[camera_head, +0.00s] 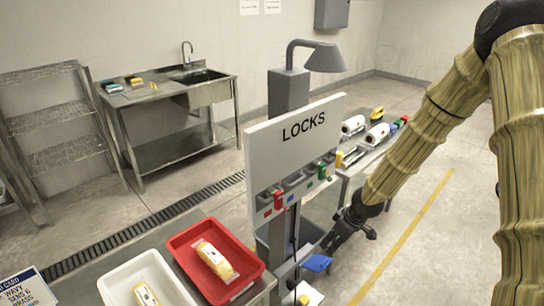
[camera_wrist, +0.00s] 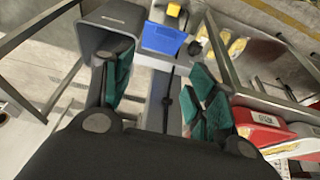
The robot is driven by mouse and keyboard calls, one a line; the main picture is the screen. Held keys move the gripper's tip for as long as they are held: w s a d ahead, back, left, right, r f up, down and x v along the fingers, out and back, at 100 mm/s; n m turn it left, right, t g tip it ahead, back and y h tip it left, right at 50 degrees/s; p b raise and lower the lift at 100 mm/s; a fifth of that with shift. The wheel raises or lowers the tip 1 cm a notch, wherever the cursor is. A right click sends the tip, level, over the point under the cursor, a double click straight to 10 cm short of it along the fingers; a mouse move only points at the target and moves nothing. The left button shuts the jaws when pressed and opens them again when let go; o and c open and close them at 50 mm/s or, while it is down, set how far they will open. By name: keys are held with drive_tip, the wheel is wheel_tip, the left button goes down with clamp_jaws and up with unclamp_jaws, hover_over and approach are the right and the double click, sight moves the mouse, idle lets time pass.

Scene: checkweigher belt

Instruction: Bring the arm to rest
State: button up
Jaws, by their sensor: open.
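My arm, in a ribbed tan sleeve, reaches down from the upper right in the head view. My gripper (camera_head: 333,240) is at its end, low beside the grey post under the LOCKS board (camera_head: 300,128). In the wrist view my gripper (camera_wrist: 163,88) shows its two green-padded fingers spread apart. No object is held between them. A thin dark rod shows in the gap, but I cannot tell how far it is from the fingers.
A red tray (camera_head: 181,243) and a white tray (camera_head: 108,288) hold packages at lower left. A blue piece (camera_head: 318,263) lies close below my gripper. Packages lie on the belt behind. Floor right of the yellow line is clear.

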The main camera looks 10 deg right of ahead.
drive_tip(key=s+a+f+m+g+b, duration=0.1)
drive_tip(key=s+a+f+m+b, duration=0.1)
drive_tip(key=s+a+f, duration=0.8)
drive_tip(key=s+f+m+b, duration=0.1)
drive_tip(key=s+f, duration=0.4)
drive_tip(key=s, duration=0.3)
drive_tip(key=s+a+f+m+g+h+b, duration=0.1)
drive_tip(key=s+f+m, duration=0.1)
drive_tip(key=s+f, duration=0.3)
drive_tip(key=s+a+f+m+g+h+b, duration=0.1)
drive_tip(key=s+f, duration=0.4)
drive_tip(key=s, duration=0.7)
drive_tip(key=shift+s+m, duration=0.25)
drive_tip(key=shift+m, duration=0.05)
